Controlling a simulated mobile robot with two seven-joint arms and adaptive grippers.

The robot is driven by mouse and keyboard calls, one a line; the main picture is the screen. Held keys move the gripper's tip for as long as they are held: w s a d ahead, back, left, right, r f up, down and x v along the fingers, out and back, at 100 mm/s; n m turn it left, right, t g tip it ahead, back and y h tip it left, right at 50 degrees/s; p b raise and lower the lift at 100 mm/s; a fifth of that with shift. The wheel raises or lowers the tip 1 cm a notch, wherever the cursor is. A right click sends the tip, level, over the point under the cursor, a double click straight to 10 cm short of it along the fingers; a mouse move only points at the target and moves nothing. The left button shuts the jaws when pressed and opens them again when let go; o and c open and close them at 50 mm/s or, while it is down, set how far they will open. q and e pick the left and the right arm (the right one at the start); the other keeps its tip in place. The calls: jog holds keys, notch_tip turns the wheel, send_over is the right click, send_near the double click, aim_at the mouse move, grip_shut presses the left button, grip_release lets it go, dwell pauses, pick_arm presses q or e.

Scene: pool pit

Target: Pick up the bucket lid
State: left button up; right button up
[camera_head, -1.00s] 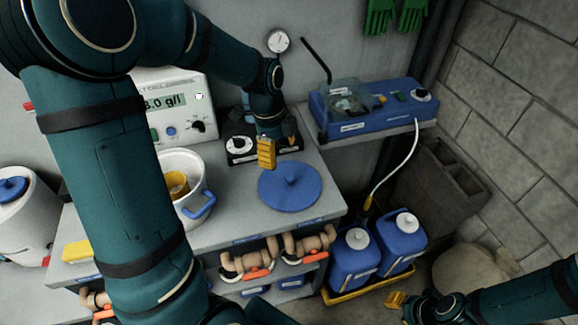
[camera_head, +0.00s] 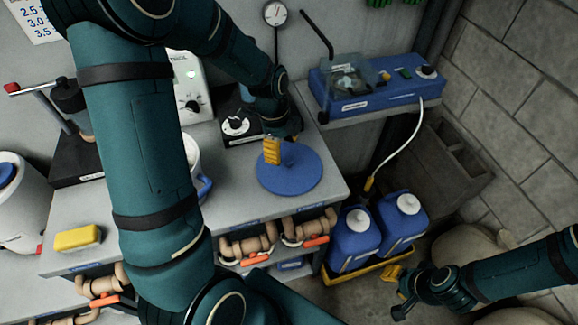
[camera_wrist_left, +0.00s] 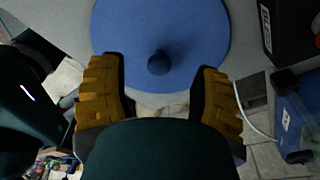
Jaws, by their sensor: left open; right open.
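The bucket lid (camera_head: 300,172) is a round blue disc with a small knob in its middle, lying flat on the grey bench. In the left wrist view the lid (camera_wrist_left: 165,25) fills the top middle, and its knob (camera_wrist_left: 159,63) shows between and just beyond my open fingers. My left gripper (camera_head: 272,150) has yellow fingers and hangs over the lid's far left part, close to the knob; contact cannot be told. It also shows in the left wrist view (camera_wrist_left: 159,88), empty. My right gripper (camera_head: 394,285) is low at the right, away from the bench, near the blue canisters.
A white bucket (camera_head: 193,160) with a blue handle is mostly hidden behind my left arm. A black device (camera_head: 238,125) and a blue bath unit (camera_head: 375,88) stand behind the lid. Blue canisters (camera_head: 352,240) stand below at the right. A yellow sponge-like block (camera_head: 77,238) lies at left.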

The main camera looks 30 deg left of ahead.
aim_at(289, 159)
pick_arm(q)
jog(key=f, duration=0.1)
jog(key=d+f, duration=0.2)
jog(key=f, duration=0.1)
jog(key=shift+w+f+b, duration=0.1)
jog(key=shift+w+b, duration=0.05)
jog(key=shift+b, duration=0.25)
jog(key=shift+f, duration=0.35)
grip_shut()
